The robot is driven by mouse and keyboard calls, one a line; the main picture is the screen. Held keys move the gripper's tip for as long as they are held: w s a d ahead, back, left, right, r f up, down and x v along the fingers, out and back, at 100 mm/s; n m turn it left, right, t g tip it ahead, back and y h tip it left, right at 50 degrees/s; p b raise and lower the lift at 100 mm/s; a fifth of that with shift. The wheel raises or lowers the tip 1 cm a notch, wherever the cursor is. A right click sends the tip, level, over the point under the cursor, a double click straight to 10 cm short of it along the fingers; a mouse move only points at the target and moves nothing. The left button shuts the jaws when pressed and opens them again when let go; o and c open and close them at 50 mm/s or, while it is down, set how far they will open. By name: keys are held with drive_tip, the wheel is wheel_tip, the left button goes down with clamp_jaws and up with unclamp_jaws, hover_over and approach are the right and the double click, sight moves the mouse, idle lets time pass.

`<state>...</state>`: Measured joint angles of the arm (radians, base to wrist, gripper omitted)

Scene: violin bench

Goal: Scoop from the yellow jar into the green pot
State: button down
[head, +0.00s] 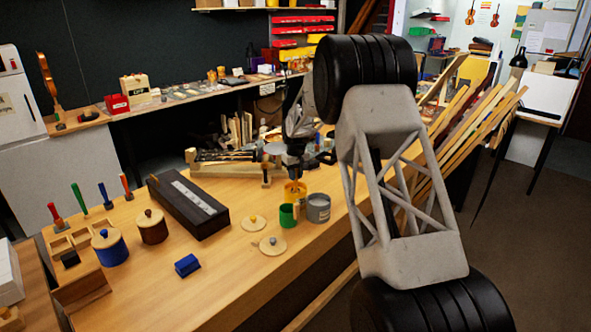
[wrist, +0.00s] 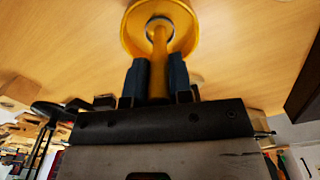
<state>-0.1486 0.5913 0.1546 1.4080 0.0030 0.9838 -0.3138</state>
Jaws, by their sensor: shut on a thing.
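The yellow jar (head: 301,194) stands open on the bench, with my gripper (head: 295,167) right above it. In the wrist view the jar (wrist: 131,33) is at the top, seen from above. My gripper (wrist: 157,78) is shut on the yellow handle of a scoop (wrist: 158,62). The handle reaches down into the jar's mouth. The scoop's lower end is not clearly seen, and I cannot tell whether it holds anything. The green pot (head: 287,217) stands open just in front of the jar, a little to its left in the head view.
A grey pot (head: 319,209) stands close to the right of the green pot. Two wooden lids (head: 253,223) (head: 272,247) and a blue block (head: 187,265) lie to the left. A long dark box (head: 187,207), a brown pot (head: 152,229) and a blue pot (head: 110,249) stand farther left.

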drive_tip(key=shift+f, duration=1.15)
drive_tip(key=shift+r, duration=0.1)
drive_tip(key=shift+r, duration=6.75)
drive_tip(key=s+a+f, duration=0.1)
drive_tip(key=s+a, duration=0.1)
drive_tip(key=s, duration=0.4)
drive_tip(key=s+a+f, duration=0.1)
drive_tip(key=s+a, duration=0.1)
drive_tip(key=s, duration=0.4)
drive_tip(key=shift+s+f, duration=0.3)
drive_tip(key=shift+f, duration=0.1)
drive_tip(key=shift+f, duration=0.15)
drive_tip(key=w+d+f+g+y, duration=0.4)
drive_tip(key=f+g+y, duration=0.2)
drive_tip(key=g, duration=0.1)
drive_tip(key=shift+w+f+g+y, duration=0.25)
drive_tip(key=shift+w+g+y, duration=0.05)
drive_tip(key=shift+w, duration=0.05)
